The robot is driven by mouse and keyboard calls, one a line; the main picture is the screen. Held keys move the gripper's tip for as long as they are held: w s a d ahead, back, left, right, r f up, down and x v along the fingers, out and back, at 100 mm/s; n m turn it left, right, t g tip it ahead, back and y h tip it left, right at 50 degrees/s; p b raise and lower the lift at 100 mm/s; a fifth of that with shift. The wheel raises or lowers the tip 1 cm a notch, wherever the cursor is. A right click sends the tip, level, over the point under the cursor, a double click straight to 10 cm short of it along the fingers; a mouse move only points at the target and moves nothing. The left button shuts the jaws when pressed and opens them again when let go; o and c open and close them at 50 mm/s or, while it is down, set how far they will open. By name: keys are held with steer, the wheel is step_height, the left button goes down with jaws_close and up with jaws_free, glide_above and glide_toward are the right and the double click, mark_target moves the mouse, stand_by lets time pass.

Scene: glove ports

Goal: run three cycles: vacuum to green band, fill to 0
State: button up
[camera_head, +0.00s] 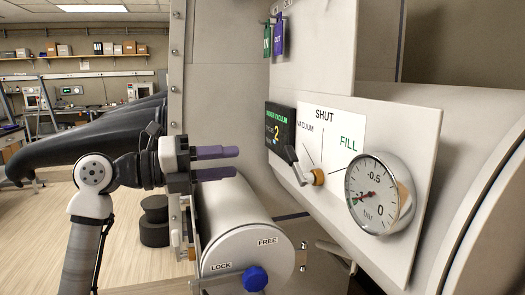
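The valve lever (290,156) is black with a brass hub (319,177) on a white panel marked VACUUM, SHUT and FILL. It points up and left, on the VACUUM side. The round gauge (377,192) to its right is marked -0.5 and 0. A black display (280,130) has green text, partly unreadable, and a 2. My gripper (236,163) has two purple fingers, apart and empty, left of the lever and not touching it.
Below is a white cylinder (232,212) with a blue knob (255,279) and LOCK and FREE labels. Green (267,40) and purple (279,35) tags hang above. Black gloves (85,135) extend left, behind my arm. A curved metal housing (465,225) borders the panel at right.

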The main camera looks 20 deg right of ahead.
mark_target(287, 157)
steer(key=d+p, duration=0.1)
steer(key=d, duration=0.3)
steer(key=d+p, duration=0.1)
steer(key=d, duration=0.4)
steer(key=d+p, duration=0.2)
steer(key=d, duration=0.3)
steer(key=shift+w, duration=0.25)
jaws_close()
